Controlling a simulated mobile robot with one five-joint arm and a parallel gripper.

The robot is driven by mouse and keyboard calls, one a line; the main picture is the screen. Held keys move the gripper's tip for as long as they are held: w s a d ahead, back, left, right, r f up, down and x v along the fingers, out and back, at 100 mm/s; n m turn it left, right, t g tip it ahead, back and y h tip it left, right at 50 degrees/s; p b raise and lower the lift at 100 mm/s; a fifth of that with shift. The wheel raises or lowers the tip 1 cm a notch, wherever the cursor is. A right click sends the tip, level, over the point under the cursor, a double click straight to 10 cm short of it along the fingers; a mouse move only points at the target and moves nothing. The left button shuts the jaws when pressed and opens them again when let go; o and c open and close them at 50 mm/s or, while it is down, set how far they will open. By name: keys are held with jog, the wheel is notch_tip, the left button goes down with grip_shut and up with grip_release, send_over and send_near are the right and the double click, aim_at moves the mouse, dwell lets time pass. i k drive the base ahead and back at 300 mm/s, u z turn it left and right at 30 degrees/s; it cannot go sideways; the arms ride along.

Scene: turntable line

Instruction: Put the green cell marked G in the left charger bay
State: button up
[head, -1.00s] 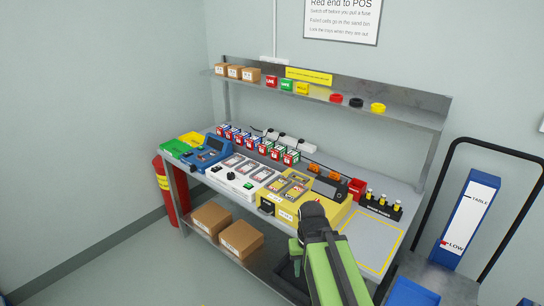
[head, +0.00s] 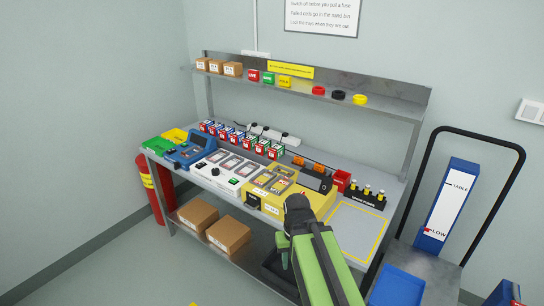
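A row of small red, blue and green cells stands along the back of the bench; the green-sided ones, such as the green cell (head: 276,152), are at the right end. Their letters are too small to read. A white unit with several bays (head: 203,171) lies in front of the row, with a black knob and a green button. A yellow unit with bays (head: 318,200) adjoins it on the right. I cannot tell which bay is the left charger bay. My green arm is folded in front of the bench. My gripper's fingertips are hidden or out of frame.
A blue device (head: 190,154) and green and yellow trays (head: 158,144) are at the bench's left end. A black fuse rack (head: 367,196) and a yellow-outlined pad (head: 356,228) are at the right. A shelf (head: 390,104) runs above. A cart (head: 470,150) stands right.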

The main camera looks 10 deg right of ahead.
aim_at(230, 165)
jog(key=u, duration=0.75)
jog(key=i, duration=1.55)
jog(key=u, duration=0.5)
jog(key=i, duration=1.25)
jog(key=z, duration=0.35)
